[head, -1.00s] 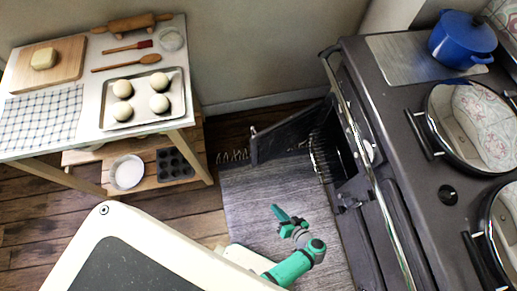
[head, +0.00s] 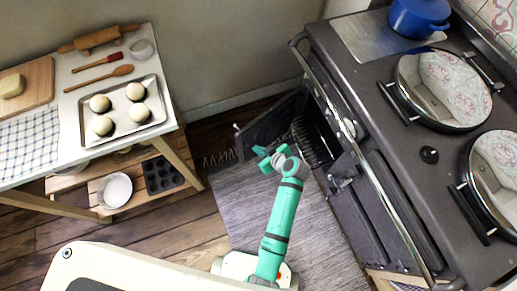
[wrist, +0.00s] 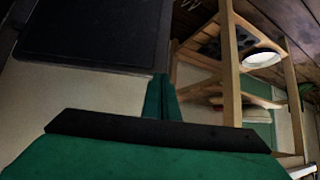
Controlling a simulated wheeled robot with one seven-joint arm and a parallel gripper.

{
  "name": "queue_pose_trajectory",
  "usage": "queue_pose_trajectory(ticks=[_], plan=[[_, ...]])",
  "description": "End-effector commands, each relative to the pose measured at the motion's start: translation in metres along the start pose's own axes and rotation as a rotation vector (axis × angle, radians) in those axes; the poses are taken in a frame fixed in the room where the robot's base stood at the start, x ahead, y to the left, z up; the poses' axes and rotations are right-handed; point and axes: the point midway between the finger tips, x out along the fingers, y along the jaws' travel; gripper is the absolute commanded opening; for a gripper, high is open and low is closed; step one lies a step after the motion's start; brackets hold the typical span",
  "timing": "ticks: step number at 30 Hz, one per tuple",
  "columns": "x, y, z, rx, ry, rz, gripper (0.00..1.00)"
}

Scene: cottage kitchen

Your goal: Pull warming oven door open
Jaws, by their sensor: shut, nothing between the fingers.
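The dark oven door (head: 268,125) stands swung out from the far end of the range's front, at a wide angle to it. The oven opening beside it shows a rack. I cannot tell from a label whether this is the warming oven. My green gripper (head: 262,154) is just in front of the door's lower part in the head view; whether they touch is unclear. In the wrist view the fingers (wrist: 160,97) are shut and empty, and a dark flat panel (wrist: 90,32), apparently the door, lies beyond them at the upper left.
The range (head: 400,150) fills the right, with a long front rail (head: 365,175) and a blue pot (head: 418,17) on top. A wooden table (head: 150,140) with a dough tray stands left. A grey rug (head: 310,225) covers the floor between.

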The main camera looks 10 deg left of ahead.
Motion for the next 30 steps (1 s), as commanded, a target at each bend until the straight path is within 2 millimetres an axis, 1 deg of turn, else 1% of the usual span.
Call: queue_pose_trajectory(ticks=[1, 3, 11, 12, 15, 20, 30], plan=[[0.01, -0.001, -0.001, 0.0, 0.0, -0.003, 0.0], [0.023, 0.0, -0.001, 0.0, 0.0, -0.003, 0.0], [0.071, -0.002, -0.001, -0.002, -0.001, -0.004, 0.0], [0.075, -0.001, -0.008, -0.005, 0.001, -0.003, 0.0], [0.085, -0.002, -0.017, -0.003, 0.001, -0.004, 0.0], [0.094, -0.002, -0.025, -0.003, 0.0, -0.003, 0.0], [0.097, -0.002, -0.027, -0.002, 0.0, -0.003, 0.0]])
